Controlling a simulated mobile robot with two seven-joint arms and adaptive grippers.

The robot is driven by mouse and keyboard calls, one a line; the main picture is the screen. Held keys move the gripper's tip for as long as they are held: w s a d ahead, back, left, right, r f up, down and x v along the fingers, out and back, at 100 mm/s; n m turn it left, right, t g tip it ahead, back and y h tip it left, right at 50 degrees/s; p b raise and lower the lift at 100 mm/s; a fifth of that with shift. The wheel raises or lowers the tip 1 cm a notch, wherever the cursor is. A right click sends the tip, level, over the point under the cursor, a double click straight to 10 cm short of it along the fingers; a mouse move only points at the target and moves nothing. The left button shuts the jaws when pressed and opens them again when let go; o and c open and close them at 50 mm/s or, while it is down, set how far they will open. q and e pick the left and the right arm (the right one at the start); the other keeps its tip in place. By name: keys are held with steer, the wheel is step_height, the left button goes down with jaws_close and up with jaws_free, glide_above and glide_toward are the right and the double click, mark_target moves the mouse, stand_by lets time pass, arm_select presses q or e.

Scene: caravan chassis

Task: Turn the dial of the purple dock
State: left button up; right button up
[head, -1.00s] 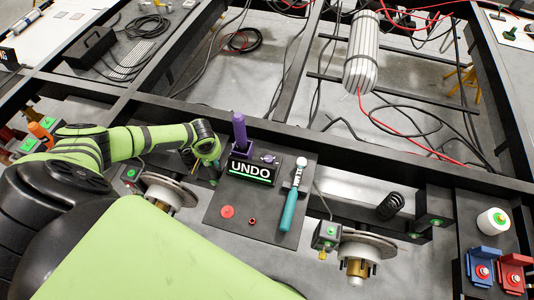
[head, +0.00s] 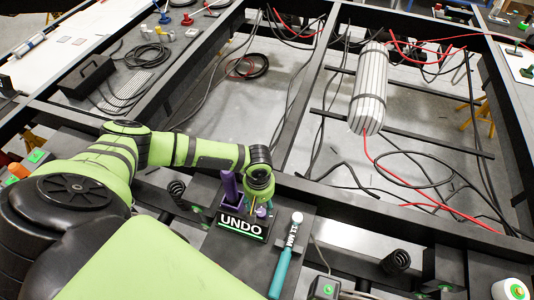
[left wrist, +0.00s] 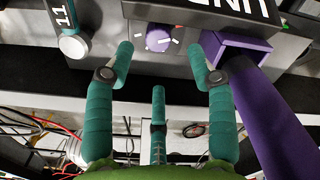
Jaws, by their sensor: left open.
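The purple dock (head: 228,190) stands behind the UNDO sign in the head view, with a purple handle rising from it. In the left wrist view the dock is an open purple frame (left wrist: 236,46) with the purple handle (left wrist: 275,120) running down right. Its dial (left wrist: 158,39) is a small purple knob with white marks around it on a grey face. My left gripper (left wrist: 160,60) is open and empty, its two teal fingers either side of the dial and a third below. In the head view my left gripper (head: 262,203) hides the dial. My right gripper is not in view.
The UNDO sign (head: 242,225) stands in front of the dock. A ratchet with a teal handle (head: 282,268) lies to the right; its round end (left wrist: 73,46) shows left of the dial. Black frame beams (head: 400,210) run behind. A black spring (head: 397,261) stands further right.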

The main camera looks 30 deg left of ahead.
mark_target(261, 211)
arm_select(q)
steer(key=shift+w+f, duration=0.15)
steer(key=shift+w, duration=0.3)
steer(key=shift+w+a+f, duration=0.15)
steer(key=shift+w+f, duration=0.05)
steer(key=shift+f, duration=0.1)
steer(key=f, duration=0.5)
steer(key=shift+s, duration=0.4)
steer(key=shift+w+f, duration=0.1)
steer(key=shift+f, duration=0.5)
steer(key=c, duration=1.1)
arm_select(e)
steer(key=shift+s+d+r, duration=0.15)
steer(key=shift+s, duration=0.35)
